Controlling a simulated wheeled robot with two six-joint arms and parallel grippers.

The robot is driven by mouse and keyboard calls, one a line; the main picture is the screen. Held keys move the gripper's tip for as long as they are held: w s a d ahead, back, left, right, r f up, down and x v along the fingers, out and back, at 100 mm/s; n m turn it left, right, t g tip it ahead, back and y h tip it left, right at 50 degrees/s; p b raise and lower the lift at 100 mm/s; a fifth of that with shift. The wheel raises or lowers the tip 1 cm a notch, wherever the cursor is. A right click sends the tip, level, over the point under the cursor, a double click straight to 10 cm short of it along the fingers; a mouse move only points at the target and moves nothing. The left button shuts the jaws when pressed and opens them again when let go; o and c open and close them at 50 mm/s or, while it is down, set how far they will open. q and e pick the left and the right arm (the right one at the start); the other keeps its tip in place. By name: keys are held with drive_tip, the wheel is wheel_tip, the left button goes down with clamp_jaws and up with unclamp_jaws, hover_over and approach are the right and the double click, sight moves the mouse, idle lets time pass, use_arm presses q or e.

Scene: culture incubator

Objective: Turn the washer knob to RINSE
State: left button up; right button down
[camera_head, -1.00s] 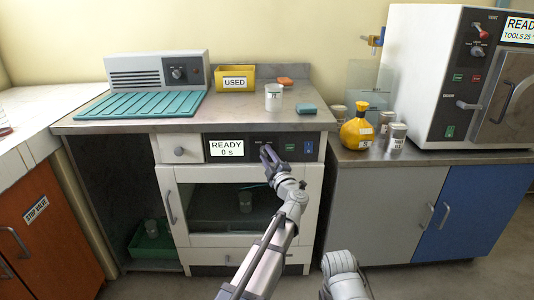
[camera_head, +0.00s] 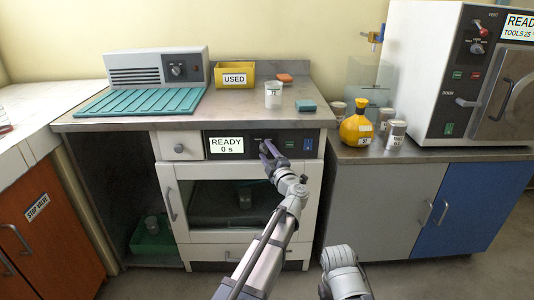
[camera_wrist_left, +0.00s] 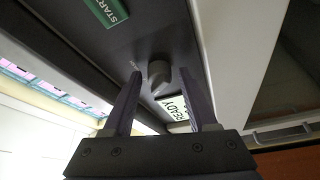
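The washer (camera_head: 230,200) is the white unit under the counter, with a dark control panel. Its display (camera_head: 226,146) reads READY 0 s. The grey washer knob (camera_wrist_left: 159,75) sits on the panel in the left wrist view; in the head view it is mostly hidden by my gripper. My left gripper (camera_head: 267,148) is at the panel, right of the display. In the left wrist view its open fingers (camera_wrist_left: 163,78) stand on either side of the knob, with a gap visible on both sides. The knob's setting labels are too small to read. My right gripper is out of view.
The washer's glass door (camera_head: 222,203) is shut below. A white cup (camera_head: 273,95) and a yellow USED bin (camera_head: 235,84) stand on the counter above.

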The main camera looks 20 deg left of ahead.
use_arm(q)
drive_tip(key=shift+o, duration=0.4)
drive_tip(key=shift+s, duration=0.1)
drive_tip(key=b+v, duration=0.1)
drive_tip(key=v, duration=0.6)
drive_tip(key=shift+s+d, duration=0.2)
drive_tip(key=shift+d, duration=0.05)
